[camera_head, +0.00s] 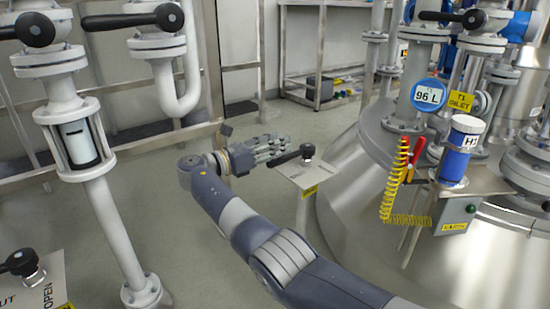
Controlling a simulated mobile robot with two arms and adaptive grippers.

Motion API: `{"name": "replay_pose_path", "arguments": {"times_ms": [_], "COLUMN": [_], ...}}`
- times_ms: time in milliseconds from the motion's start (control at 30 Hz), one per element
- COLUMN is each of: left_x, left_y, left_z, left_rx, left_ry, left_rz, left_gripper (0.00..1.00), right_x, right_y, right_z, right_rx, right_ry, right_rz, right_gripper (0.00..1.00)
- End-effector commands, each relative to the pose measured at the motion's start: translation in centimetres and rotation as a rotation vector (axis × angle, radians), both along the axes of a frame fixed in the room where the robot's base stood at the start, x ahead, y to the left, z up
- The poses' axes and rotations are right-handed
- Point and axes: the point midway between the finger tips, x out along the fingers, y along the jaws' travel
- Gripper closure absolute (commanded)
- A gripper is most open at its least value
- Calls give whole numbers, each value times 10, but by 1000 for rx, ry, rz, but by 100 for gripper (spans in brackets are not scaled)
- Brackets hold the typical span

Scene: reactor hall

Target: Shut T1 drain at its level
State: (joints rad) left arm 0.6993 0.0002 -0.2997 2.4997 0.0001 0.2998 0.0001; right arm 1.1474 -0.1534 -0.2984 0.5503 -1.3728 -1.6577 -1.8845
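The T1 level display (429,95) on the steel tank reads 96 L. A black lever handle (290,156) sits on a pale plate (325,178) on a post beside the tank, with a small yellow label (310,191) too small to read. I cannot tell for sure that it is the T1 drain. My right gripper (276,149) is just left of this lever, its fingers pointing right towards it. Whether it touches the lever, and how far the fingers are closed, is unclear. My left gripper is out of view.
The tank (350,215) fills the right side. A yellow T1 INLET tag (460,101), a blue cylinder (460,150) and a yellow coiled cord (396,180) are by it. White pipes with a sight glass (77,143) stand left. Another lever (22,262) is bottom left, its plate marked OPEN.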

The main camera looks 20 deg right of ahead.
Motion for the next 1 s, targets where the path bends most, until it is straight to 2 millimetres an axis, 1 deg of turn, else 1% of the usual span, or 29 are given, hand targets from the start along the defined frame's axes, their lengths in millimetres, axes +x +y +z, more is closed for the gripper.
{"name": "replay_pose_path", "arguments": {"times_ms": [33, 100, 200, 333, 467, 867, 933, 1000], "left_x": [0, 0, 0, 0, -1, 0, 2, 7], "left_y": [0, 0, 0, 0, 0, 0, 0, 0], "left_z": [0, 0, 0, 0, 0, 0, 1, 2], "left_rx": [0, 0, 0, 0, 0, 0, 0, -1], "left_ry": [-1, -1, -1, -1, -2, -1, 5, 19], "left_rz": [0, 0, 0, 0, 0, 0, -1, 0], "left_gripper": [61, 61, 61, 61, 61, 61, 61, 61], "right_x": [0, 0, 1, 1, 1, 1, 4, 13], "right_y": [0, 0, 0, 1, 1, 1, 1, 3], "right_z": [11, 24, 37, 47, 50, 49, 46, 38], "right_rx": [1, 1, 0, 0, 0, 1, 11, 39], "right_ry": [-4, -4, -2, 0, 0, 0, -10, -42], "right_rz": [0, 0, 0, 1, 1, 3, 23, 78], "right_gripper": [61, 61, 61, 61, 61, 61, 61, 61]}}
